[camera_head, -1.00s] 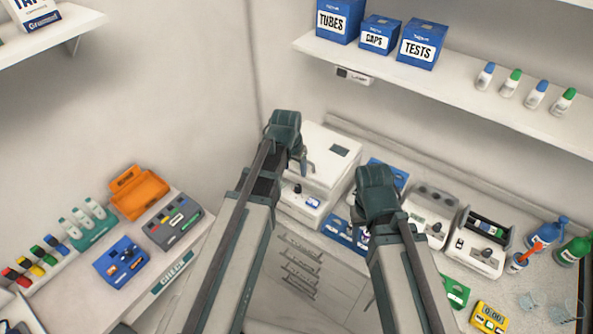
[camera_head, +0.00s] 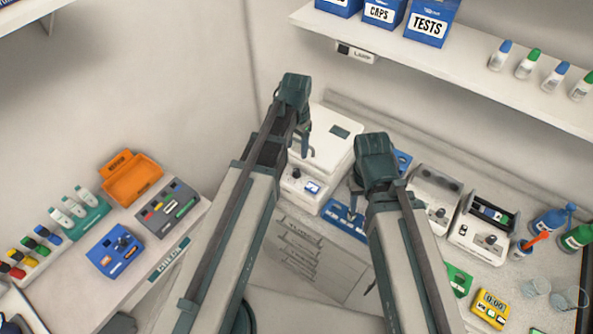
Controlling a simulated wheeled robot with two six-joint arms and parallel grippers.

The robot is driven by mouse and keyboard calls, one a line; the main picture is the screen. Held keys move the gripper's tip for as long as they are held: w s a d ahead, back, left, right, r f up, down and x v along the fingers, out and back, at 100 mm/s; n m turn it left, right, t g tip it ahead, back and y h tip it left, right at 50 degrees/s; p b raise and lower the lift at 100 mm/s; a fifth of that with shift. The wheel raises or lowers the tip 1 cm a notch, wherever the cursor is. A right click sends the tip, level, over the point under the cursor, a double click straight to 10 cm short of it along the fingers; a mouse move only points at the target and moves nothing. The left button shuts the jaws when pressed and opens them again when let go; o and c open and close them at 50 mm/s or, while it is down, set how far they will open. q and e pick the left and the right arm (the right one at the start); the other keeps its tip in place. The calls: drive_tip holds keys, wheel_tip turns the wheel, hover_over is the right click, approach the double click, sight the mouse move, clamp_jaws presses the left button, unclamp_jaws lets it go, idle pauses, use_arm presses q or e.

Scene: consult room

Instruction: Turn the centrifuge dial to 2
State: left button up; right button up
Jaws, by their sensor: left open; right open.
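A white lidded machine (camera_head: 338,140), which looks like the centrifuge, stands at the back left of the right-hand counter. Its front has a dark dial (camera_head: 296,173) and a small blue-lit display (camera_head: 312,188). The dial's setting is too small to read. My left gripper (camera_head: 303,143) is open in front of the machine's left side, above the dial in the picture, and hides part of the lid. My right gripper (camera_head: 356,192) is open and empty, to the right of the machine. Its wrist hides part of the counter behind.
Two more white devices with knobs, a two-well one (camera_head: 433,196) and a tube rack device (camera_head: 482,224), stand to the right. A blue tray (camera_head: 342,218) lies beside the machine. A yellow timer (camera_head: 490,308) and bottles (camera_head: 550,221) are further right. A shelf (camera_head: 450,81) overhangs the counter.

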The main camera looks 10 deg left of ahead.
sight(297, 170)
use_arm(q)
wheel_tip(297, 170, down, 11)
drive_tip(key=b, duration=1)
drive_tip(key=shift+c, duration=0.3)
clamp_jaws()
